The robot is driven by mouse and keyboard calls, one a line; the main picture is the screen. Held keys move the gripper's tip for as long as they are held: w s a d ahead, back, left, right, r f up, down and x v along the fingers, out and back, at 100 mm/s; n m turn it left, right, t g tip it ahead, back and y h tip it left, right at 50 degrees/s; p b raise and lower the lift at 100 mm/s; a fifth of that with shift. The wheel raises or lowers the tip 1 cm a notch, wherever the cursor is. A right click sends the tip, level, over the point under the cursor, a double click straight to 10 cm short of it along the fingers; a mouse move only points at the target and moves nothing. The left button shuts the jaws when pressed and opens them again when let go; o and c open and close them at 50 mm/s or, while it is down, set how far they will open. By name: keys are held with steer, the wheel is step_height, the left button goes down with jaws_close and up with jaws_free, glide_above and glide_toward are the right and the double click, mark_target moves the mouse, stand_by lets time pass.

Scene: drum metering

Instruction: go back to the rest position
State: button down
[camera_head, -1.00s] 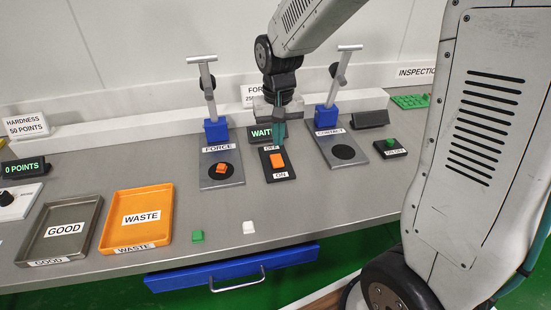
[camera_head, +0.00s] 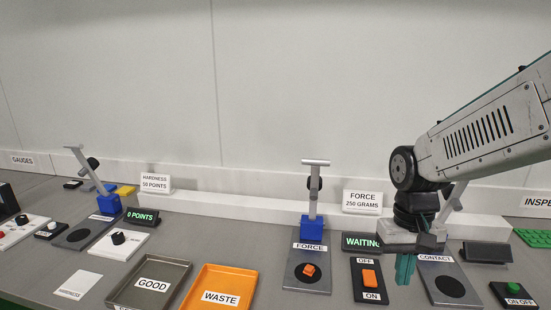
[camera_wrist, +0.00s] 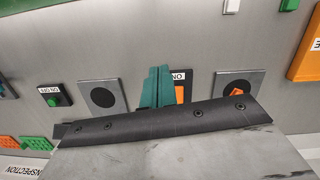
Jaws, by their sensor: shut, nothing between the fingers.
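My gripper (camera_head: 405,268) shows in the head view as teal fingers pointing down, above the bench between the FORCE switch plate and the CONTACT plate (camera_head: 457,290). In the wrist view its fingers (camera_wrist: 157,88) are together with nothing between them. The orange rocker switch (camera_head: 370,278), marked OFF and ON, stands just left of the fingers. An orange block (camera_head: 309,270) lies on the black disc of the FORCE plate (camera_head: 294,279). The display by the switch reads WAITING (camera_head: 362,242).
The orange WASTE tray (camera_head: 246,283) and grey GOOD tray (camera_head: 177,272) stand at front left. The FORCE stand (camera_head: 312,228) rises left of my arm. A green button (camera_head: 513,287) is at right.

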steer(key=s+r+t, duration=0.1)
steer(key=s+r, duration=0.3)
steer(key=s, duration=0.3)
steer(key=s+d+r+t, duration=0.1)
steer(key=s+r+t, duration=0.1)
steer(key=s+r, duration=0.2)
steer(key=s, duration=0.3)
steer(key=shift+s+d+n, duration=0.15)
steer(key=shift+s+n, duration=0.15)
steer(key=shift+s, duration=0.05)
